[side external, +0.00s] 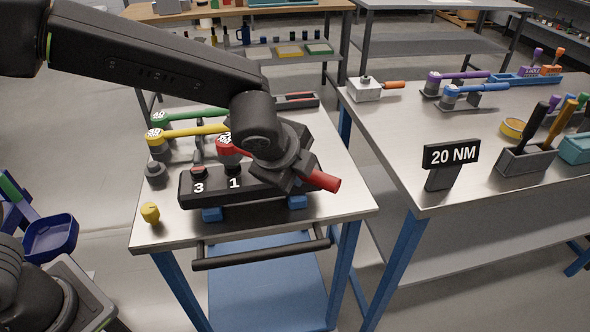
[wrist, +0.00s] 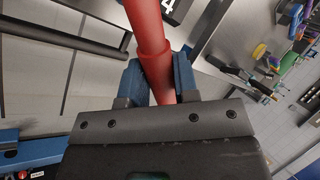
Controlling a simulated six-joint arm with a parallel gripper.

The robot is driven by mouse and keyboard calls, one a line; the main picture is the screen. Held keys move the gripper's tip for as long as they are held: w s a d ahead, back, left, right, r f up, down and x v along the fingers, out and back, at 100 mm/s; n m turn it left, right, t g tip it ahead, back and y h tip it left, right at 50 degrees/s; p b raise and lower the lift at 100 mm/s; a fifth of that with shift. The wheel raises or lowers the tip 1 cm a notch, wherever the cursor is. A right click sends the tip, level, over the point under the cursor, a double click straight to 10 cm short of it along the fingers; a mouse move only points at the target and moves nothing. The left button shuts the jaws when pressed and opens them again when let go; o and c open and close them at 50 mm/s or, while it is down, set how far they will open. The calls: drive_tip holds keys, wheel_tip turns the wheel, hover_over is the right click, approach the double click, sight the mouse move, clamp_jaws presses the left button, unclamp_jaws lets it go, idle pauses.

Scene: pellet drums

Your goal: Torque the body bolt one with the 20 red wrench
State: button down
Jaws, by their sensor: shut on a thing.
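The red wrench (side external: 323,180) lies across the black body block (side external: 195,193) on the near cart. Its round head (side external: 225,142) sits above the spot marked 1; the bolt under it is mostly hidden, so I cannot tell how fully it is seated. My gripper (wrist: 160,82) is shut on the red handle (wrist: 147,30), with a blue finger on each side in the wrist view. In the side view my wrist hides the middle of the wrench. A bolt (side external: 199,172) shows at the spot marked 3. A 20 NM sign (side external: 451,156) stands on the right-hand table.
A yellow wrench (side external: 185,133) and a green wrench (side external: 190,116) lie behind the block. A small yellow piece (side external: 150,212) stands at the cart's front left. A cart handle bar (side external: 262,247) runs along the front. The right-hand table (side external: 400,150) holds other tools.

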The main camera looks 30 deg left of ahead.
drive_tip(key=shift+r, duration=2.5)
